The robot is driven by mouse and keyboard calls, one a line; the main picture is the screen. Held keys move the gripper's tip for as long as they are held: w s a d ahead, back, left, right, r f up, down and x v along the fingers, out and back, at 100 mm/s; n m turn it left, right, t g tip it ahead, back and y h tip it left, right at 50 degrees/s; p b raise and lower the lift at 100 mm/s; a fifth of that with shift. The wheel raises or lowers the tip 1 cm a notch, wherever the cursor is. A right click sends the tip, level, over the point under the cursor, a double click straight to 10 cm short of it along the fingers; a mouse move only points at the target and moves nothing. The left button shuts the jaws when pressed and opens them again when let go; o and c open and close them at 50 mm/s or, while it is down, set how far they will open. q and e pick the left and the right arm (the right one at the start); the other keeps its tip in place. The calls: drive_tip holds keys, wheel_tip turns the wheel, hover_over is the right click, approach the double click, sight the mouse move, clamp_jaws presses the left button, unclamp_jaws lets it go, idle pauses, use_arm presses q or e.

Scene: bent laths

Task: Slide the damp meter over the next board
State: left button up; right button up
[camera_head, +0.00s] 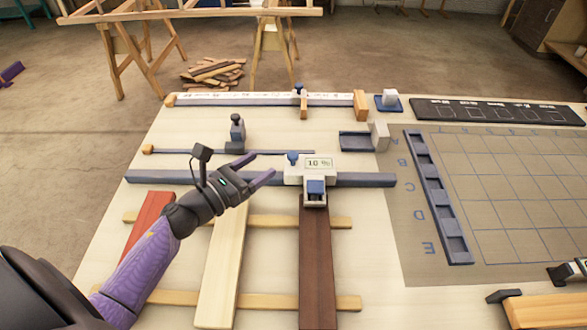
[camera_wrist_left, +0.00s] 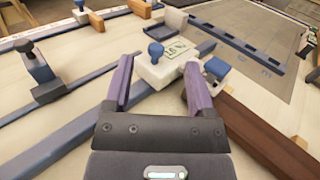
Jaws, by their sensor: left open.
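The damp meter (camera_head: 325,174) is a white block with a display reading "10 %" and a blue knob (camera_head: 292,158). It sits on a long blue-grey rail (camera_head: 228,180). Its blue front part (camera_head: 315,187) is over the far end of the dark brown board (camera_head: 317,260). A pale board (camera_head: 222,262) and a red board (camera_head: 149,220) lie to the left. My left gripper (camera_head: 264,164) is open just left of the meter, fingers pointing at it. In the left wrist view the meter (camera_wrist_left: 161,73) shows between and beyond the open fingertips (camera_wrist_left: 159,62).
Two crosswise wooden strips (camera_head: 270,221) lie under the boards. A thin rail (camera_head: 270,152) with a dark blue upright piece (camera_head: 237,133) is behind the meter's rail.

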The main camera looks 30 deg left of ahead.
sight(289, 158)
use_arm(q)
wheel_tip(289, 158, down, 4)
drive_tip(key=shift+w+b, duration=0.15)
drive_tip(key=shift+b, duration=0.8)
drive_tip(key=x, duration=0.9)
drive_tip(key=shift+r, duration=0.1)
drive_tip(key=shift+w+d, duration=0.1)
drive_tip(key=shift+w, duration=0.3)
use_arm(e)
drive_tip(key=f, duration=0.3)
drive_tip(key=shift+s+d+f, duration=0.25)
drive_tip(key=shift+s+f, duration=0.1)
drive_tip(key=shift+f, duration=0.05)
use_arm(q)
clamp_jaws()
use_arm(e)
drive_tip(key=shift+a, duration=0.1)
